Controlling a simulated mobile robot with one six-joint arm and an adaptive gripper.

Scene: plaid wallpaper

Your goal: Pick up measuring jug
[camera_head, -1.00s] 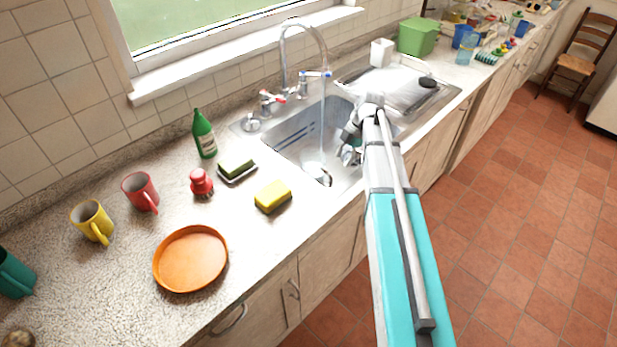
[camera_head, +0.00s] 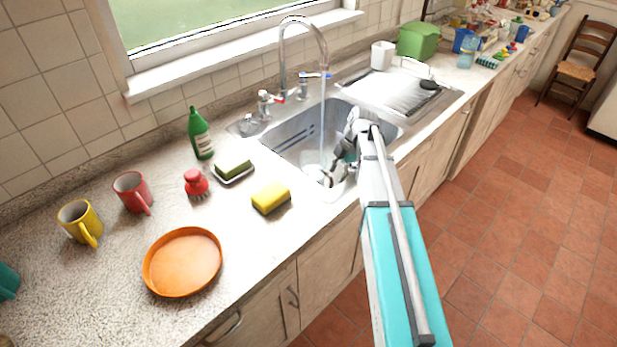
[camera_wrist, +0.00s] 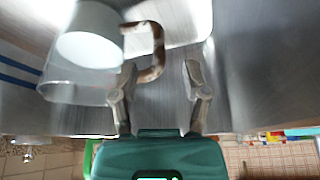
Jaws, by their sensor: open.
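The measuring jug (camera_wrist: 72,85) is clear and lies in the sink (camera_head: 283,142). In the wrist view it is at the upper left, with its brown curved handle (camera_wrist: 157,50) towards the right. In the head view, a pale round part of the jug (camera_head: 312,171) shows beneath the running water, partly hidden by my gripper (camera_head: 338,174). My gripper also shows in the wrist view (camera_wrist: 158,70). It is open and empty, with the handle's end just ahead of and between the fingertips. The left finger is close beside the jug; I cannot tell whether they touch.
The tap (camera_head: 290,60) runs water into the sink, whose walls surround my gripper. On the counter to the left are a yellow sponge (camera_head: 271,198), a green bottle (camera_head: 200,135) and an orange dish (camera_head: 183,262). A draining board (camera_head: 385,92) lies to the right.

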